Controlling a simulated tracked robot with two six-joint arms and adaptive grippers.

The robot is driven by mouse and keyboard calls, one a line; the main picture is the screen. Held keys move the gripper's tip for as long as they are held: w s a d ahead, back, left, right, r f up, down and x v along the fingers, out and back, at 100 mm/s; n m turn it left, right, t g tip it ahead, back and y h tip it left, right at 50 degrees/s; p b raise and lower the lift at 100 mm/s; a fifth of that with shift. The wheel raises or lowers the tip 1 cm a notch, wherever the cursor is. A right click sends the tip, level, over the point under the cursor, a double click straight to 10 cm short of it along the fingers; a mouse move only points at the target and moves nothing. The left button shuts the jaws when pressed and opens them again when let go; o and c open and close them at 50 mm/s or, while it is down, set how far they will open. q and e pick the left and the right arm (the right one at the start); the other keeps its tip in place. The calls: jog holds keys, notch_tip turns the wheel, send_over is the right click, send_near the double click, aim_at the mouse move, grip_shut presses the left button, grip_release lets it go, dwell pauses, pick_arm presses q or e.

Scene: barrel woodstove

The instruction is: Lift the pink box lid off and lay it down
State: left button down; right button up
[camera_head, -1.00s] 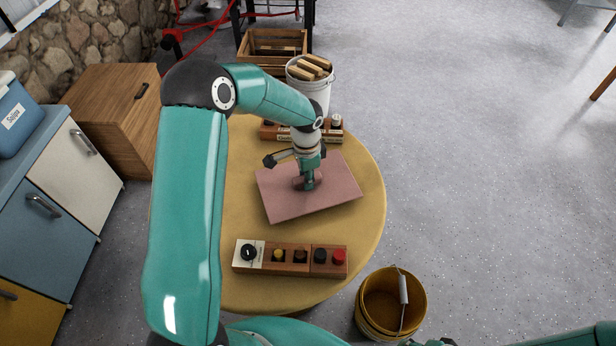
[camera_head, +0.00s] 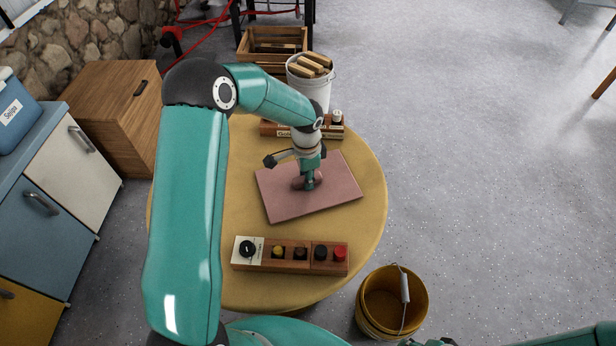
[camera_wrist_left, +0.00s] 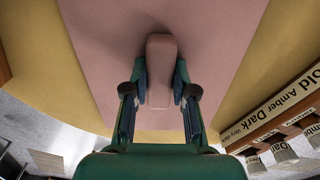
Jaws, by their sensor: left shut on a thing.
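The pink box lid (camera_head: 330,191) is a flat pink panel with a rounded pink handle on top. In the head view it is at the middle of the round yellow table (camera_head: 362,230). My left gripper (camera_head: 308,184) points down from above and is shut on the lid's handle (camera_wrist_left: 160,62), which shows between its fingers in the left wrist view. The lid (camera_wrist_left: 220,35) spreads out around the fingers there. The box is hidden beneath it. I cannot tell if the lid is raised.
A wooden block with knobs and buttons (camera_head: 290,255) lies near the table's front. Another wooden rack (camera_head: 272,129) is at the back, by a white bucket (camera_head: 312,88) of wood pieces. A yellow bucket (camera_head: 375,318) stands on the floor at the front right.

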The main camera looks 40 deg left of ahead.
pick_arm(q)
jog(key=c, duration=0.9)
grip_release()
jog(key=shift+o, duration=0.2)
